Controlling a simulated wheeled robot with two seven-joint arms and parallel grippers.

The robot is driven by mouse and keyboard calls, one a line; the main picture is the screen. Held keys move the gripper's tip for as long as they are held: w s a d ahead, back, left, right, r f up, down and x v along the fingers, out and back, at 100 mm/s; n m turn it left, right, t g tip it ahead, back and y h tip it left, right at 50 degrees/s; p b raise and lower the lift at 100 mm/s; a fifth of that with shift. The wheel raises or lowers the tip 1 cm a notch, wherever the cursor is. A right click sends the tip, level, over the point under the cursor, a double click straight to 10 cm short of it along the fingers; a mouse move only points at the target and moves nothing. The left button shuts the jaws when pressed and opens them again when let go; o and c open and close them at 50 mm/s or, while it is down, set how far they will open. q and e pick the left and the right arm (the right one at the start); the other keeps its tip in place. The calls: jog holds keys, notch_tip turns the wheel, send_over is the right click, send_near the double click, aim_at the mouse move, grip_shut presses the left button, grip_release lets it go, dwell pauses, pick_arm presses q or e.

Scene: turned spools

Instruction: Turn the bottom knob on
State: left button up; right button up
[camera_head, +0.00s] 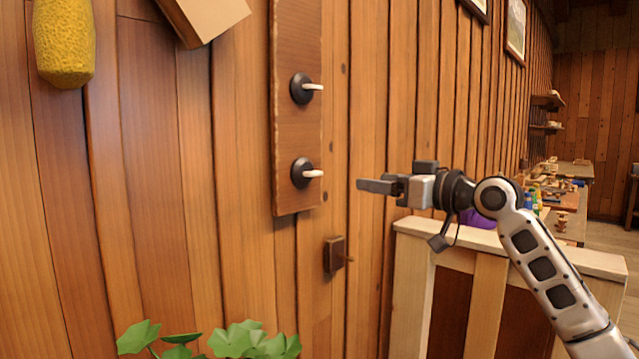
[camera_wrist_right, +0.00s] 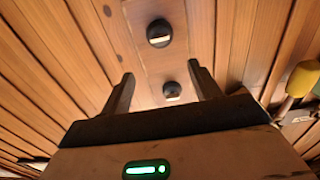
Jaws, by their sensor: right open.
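The bottom knob (camera_head: 304,173) is a round black disc with a pale handle, low on a dark vertical board (camera_head: 296,130) on the plank wall. A similar upper knob (camera_head: 302,89) sits above it. My right gripper (camera_head: 372,186) is open and empty, to the right of the bottom knob and apart from it. The right wrist view seems upside down: the bottom knob (camera_wrist_right: 159,33) looks larger, above the fingers, and the upper knob (camera_wrist_right: 171,92) shows between the fingers (camera_wrist_right: 160,92). Both pale bars lie roughly level there. My left gripper is out of view.
A small wooden block with a peg (camera_head: 335,254) is on the wall below the board. A pale-topped wooden partition (camera_head: 510,248) stands beneath my right arm. Green leaves (camera_head: 235,341) are at the bottom, and a yellow object (camera_head: 64,40) hangs upper left.

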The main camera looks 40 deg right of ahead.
pick_arm(q)
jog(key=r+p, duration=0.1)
jog(key=p, duration=0.1)
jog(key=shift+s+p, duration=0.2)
jog(key=shift+p, duration=0.1)
pick_arm(e)
send_near(318, 174)
jog(key=w, duration=0.2)
jog(key=w+p, duration=0.4)
jog(key=shift+w+a+r+p, duration=0.3)
jog(key=shift+a+p, duration=0.05)
jog(key=shift+w+f+p, duration=0.15)
jog(key=shift+w+p, duration=0.2)
jog(key=shift+w, duration=0.4)
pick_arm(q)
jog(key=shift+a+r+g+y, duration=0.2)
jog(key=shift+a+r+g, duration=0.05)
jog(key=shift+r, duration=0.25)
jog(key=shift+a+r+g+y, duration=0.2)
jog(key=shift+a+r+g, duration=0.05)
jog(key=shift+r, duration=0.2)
pick_arm(e)
jog(key=shift+w+a+f, duration=0.15)
jog(key=shift+w+a, duration=0.05)
jog(key=shift+w, duration=0.45)
jog(key=c, duration=1)
